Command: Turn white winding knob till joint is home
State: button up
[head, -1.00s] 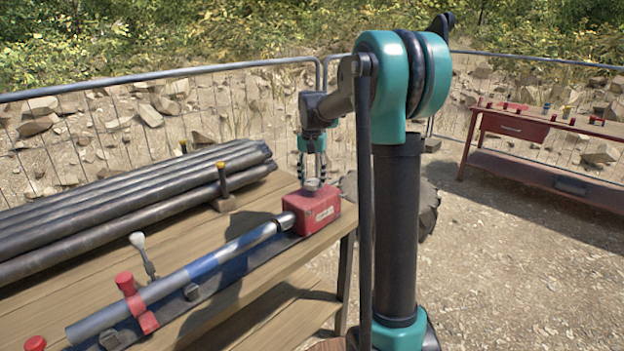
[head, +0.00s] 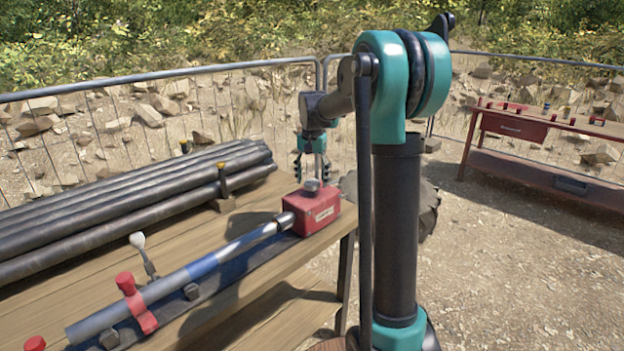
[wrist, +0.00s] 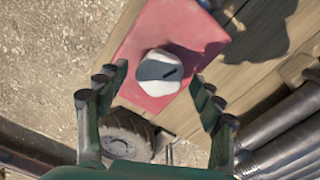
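The white winding knob (wrist: 158,72) sits on top of the red box (wrist: 190,30) and has a dark mark line on its face. In the head view the knob (head: 312,185) looks grey-white on the red box (head: 317,214). A silver and blue pipe (head: 205,265) runs to the box's left side, its end meeting a dark collar; whether the joint is fully seated I cannot tell. My gripper (head: 313,172) points down above the knob with its fingers spread. In the wrist view the open fingers (wrist: 160,82) stand on both sides of the knob, with gaps.
A red clamp (head: 137,303) and a white-tipped lever (head: 144,256) stand along the pipe on the wooden bench (head: 250,285). Dark pipes (head: 110,205) lie stacked behind. A wire fence (head: 110,120) runs at the back, and a red table (head: 545,140) stands far right.

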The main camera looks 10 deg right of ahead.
aim_at(312, 181)
notch_tip(312, 181, up, 12)
dwell(0.7)
